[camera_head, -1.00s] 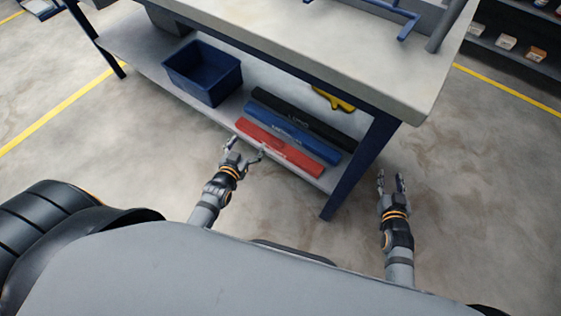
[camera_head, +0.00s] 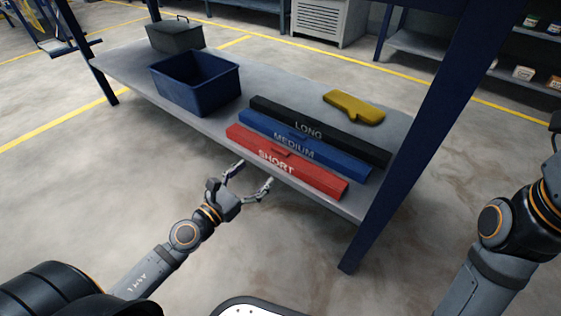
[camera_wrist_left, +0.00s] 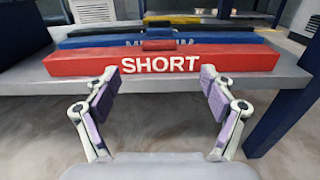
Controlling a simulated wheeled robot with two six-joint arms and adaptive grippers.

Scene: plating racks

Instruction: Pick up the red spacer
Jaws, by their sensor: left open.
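The red spacer (camera_head: 285,164), a long bar lettered SHORT, lies at the front of the lower shelf (camera_head: 215,128). It also shows in the left wrist view (camera_wrist_left: 225,59), straight ahead with a small red tab on top. Behind it lie the blue bar lettered MEDIUM (camera_head: 330,157) and the black bar lettered LONG (camera_head: 350,143). My left gripper (camera_head: 254,175) is open and empty, just in front of the shelf edge, with its fingers pointing at the red spacer. In the left wrist view its fingertips (camera_wrist_left: 160,75) are spread below the lettering. My right gripper is out of view; only its arm shows at right.
A blue bin (camera_head: 195,98) and a dark grey box (camera_head: 175,36) stand on the shelf at left. A yellow tool (camera_head: 354,107) lies behind the bars. A blue table leg (camera_head: 385,185) stands right of the bars. The floor in front is clear.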

